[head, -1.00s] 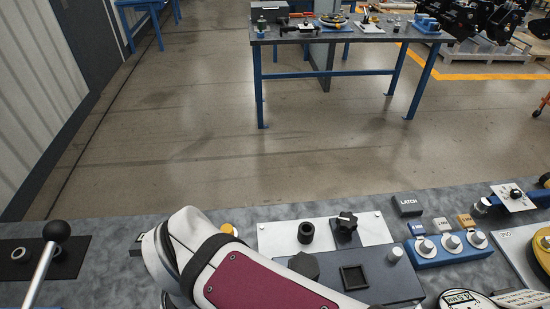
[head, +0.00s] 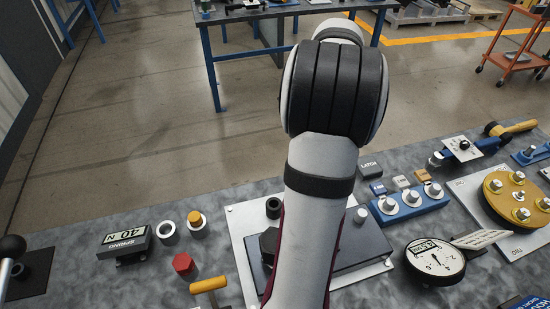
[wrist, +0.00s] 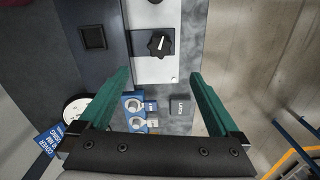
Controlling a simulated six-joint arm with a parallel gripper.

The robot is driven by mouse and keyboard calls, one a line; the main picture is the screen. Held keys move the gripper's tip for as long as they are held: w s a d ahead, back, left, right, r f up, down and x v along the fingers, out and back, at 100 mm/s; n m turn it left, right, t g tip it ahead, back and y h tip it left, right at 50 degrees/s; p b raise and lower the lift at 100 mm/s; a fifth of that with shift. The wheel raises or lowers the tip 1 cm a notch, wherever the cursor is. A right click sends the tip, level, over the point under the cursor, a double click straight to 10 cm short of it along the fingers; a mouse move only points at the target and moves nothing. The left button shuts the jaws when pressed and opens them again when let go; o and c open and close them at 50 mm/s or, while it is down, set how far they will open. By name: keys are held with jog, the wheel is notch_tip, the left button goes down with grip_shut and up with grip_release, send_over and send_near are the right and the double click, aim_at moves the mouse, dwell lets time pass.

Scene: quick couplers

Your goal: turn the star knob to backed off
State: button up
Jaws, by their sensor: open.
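The star knob (wrist: 160,43) is black with a white pointer line and sits on a small dark mount on a pale plate (wrist: 155,71), near the top middle of the wrist view. My gripper (wrist: 158,75) is open, with its two green fingers apart and nothing between the tips. The knob shows beyond the fingertips, roughly centred between them; the fingers do not touch it. In the head view my arm stands in front of the knob and hides it, and the gripper is hidden too. Part of the pale plate (head: 239,235) shows left of my arm.
A black cylinder (head: 273,208) stands on the plate. A LATCH block (head: 370,167) and a blue block with metal fittings (head: 413,207) are right of my arm. A dial gauge (head: 434,259) stands nearer.

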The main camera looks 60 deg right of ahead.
notch_tip(320, 180, down, 16)
jog(key=shift+w+a+r, duration=0.1)
jog(key=shift+r, duration=0.1)
jog(key=c, duration=1.4)
jog(key=shift+o, duration=0.2)
